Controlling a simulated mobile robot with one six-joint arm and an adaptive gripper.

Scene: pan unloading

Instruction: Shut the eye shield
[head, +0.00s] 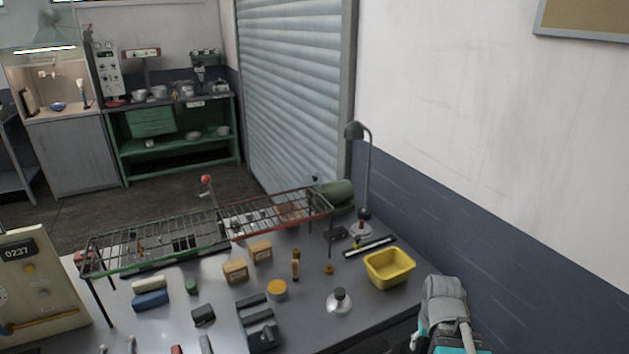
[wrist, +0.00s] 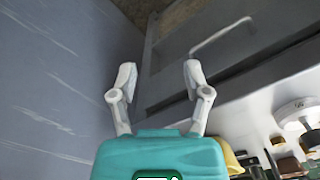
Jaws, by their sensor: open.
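I cannot pick out an eye shield for certain in either view. A green rounded body (head: 335,192) stands at the back right of the workbench (head: 370,318), partly behind the wire rack, and its details are too small to tell. My gripper (wrist: 160,76) is open and empty in the wrist view, its two pale fingers spread apart. It is beside the bench, close to the wall. In the head view my arm is at the lower right, and its fingertips are hidden there.
A wire rack (head: 165,240) stands over the bench. A yellow bin (head: 390,267), a desk lamp (head: 366,180) and several small items crowd the top. A panel with a 0237 display (head: 35,290) is at left. The wall (head: 520,240) bounds the right side.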

